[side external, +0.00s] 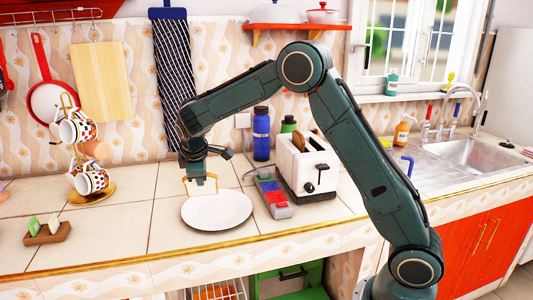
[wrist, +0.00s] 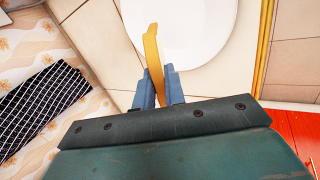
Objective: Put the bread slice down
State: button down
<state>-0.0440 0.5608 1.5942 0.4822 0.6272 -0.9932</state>
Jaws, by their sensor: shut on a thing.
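The bread slice (side external: 207,186) is held upright in my gripper (side external: 199,176), just above the far left part of the white plate (side external: 217,212). In the wrist view the slice (wrist: 153,50) shows edge-on between the two blue fingers of my gripper (wrist: 159,85), which are shut on it. The plate (wrist: 195,30) lies below and ahead of the fingers there. I cannot tell whether the slice's lower edge touches the plate.
A white toaster (side external: 307,167) with a slice showing in its slot stands right of the plate. A grey and red item (side external: 272,193), a blue bottle (side external: 261,135) and a mug stand (side external: 85,195) are nearby. The tiled counter (side external: 120,220) left of the plate is clear.

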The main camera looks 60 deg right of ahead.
jog(key=w+d+r+n+t+y, duration=0.2)
jog(key=w+d+n+t, duration=0.2)
jog(key=d+n+t, duration=0.2)
jog(key=shift+d+r+n, duration=0.35)
jog(key=shift+d+n, duration=0.35)
jog(key=shift+d, duration=0.2)
jog(key=shift+w+f, duration=0.1)
jog(key=shift+f, duration=0.05)
jog(key=shift+f, duration=4.85)
jog(key=c, duration=1.6)
grip_release()
jog(key=shift+r, duration=0.1)
